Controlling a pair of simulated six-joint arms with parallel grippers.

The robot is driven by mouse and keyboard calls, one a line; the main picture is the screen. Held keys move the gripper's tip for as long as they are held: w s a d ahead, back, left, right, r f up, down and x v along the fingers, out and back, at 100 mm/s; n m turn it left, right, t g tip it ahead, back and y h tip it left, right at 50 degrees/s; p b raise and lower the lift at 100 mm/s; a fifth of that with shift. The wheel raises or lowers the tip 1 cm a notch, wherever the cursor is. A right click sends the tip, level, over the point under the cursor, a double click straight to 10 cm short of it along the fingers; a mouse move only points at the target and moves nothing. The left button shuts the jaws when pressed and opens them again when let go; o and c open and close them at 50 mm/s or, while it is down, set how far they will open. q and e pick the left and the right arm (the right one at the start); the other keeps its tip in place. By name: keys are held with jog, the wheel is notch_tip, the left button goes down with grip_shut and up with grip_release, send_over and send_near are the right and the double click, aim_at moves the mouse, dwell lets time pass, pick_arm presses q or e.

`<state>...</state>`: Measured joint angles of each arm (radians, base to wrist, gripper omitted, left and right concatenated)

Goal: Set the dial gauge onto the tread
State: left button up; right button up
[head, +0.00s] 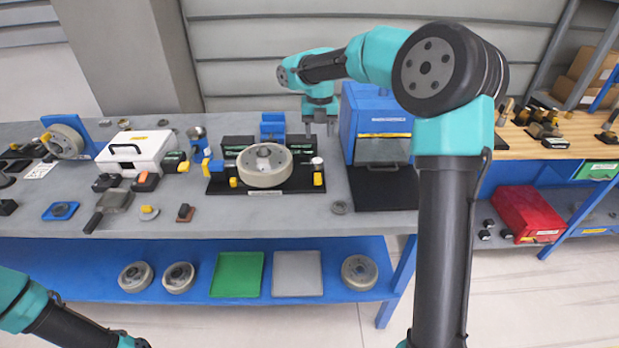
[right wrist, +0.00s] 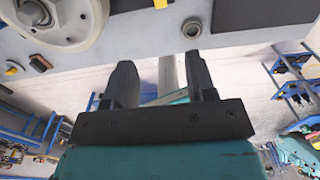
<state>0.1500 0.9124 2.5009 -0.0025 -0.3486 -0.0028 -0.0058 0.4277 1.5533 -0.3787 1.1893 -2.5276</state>
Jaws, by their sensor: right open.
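A grey wheel (head: 264,167) lies on a black fixture (head: 225,186) at the middle of the bench; its outer rim is the tread. The wheel also shows in the right wrist view (right wrist: 62,20). A small round-headed instrument (head: 196,133) on a blue mount stands left of the fixture; it may be the dial gauge, but its face is too small to tell. My right gripper (head: 320,127) is open and empty, pointing down behind and right of the wheel, apart from it. Its open fingers also show in the right wrist view (right wrist: 160,85). My left gripper is out of view.
A blue cabinet (head: 372,118) with a black mat (head: 385,190) stands right of the fixture. A small grey ring (head: 339,207) lies near the front edge. A white case (head: 135,152) and several small tools crowd the left. The front strip of bench before the fixture is mostly clear.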

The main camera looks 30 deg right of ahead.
aim_at(318, 179)
notch_tip(318, 179, down, 18)
jog(key=shift+r, duration=0.25)
dwell(0.6)
jog(key=shift+c, duration=0.4)
grip_shut()
